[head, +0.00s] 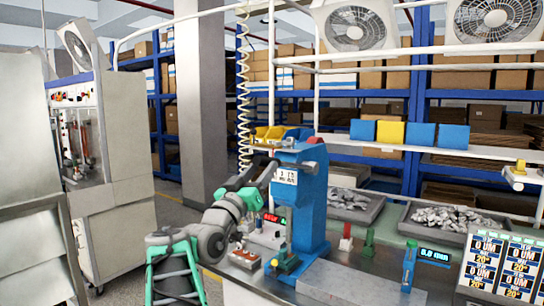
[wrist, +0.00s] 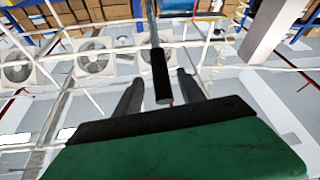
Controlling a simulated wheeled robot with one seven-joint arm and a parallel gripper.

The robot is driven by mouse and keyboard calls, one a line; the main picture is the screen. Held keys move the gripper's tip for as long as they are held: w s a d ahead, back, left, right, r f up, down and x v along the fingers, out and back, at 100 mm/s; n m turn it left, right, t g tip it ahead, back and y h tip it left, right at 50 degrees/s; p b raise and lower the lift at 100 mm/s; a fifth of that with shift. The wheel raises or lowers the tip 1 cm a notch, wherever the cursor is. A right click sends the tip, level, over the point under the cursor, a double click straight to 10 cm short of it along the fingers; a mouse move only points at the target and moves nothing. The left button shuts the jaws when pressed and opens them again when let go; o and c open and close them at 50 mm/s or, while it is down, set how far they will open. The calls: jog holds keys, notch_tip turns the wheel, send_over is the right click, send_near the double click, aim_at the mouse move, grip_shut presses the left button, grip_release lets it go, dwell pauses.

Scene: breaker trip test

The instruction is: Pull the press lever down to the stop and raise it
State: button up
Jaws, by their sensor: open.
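The blue arbor press (head: 312,195) stands upright on the bench in the head view, with a white label on its head. My gripper (head: 268,170) is at the left side of the press head. In the wrist view, the press lever (wrist: 161,76) shows as a black cylindrical grip on a thin grey rod. Its grip end lies between the two dark fingers of my gripper (wrist: 160,80), with a gap visible on both sides. The gripper is open. In the head view I cannot make out the lever clearly behind my arm and gripper.
Grey trays of metal parts (head: 445,218) sit right of the press. A blue post fixture (head: 409,266) and a display (head: 434,254) stand on the front bench. A coiled hose (head: 243,90) hangs just behind my arm. A grey cabinet (head: 128,180) stands left.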

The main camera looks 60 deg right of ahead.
aim_at(288, 166)
jog(key=p+x, duration=0.2)
jog(key=x, duration=0.5)
jog(key=shift+d+r+p, duration=0.1)
jog(key=shift+p, duration=0.3)
grip_shut()
dwell(0.8)
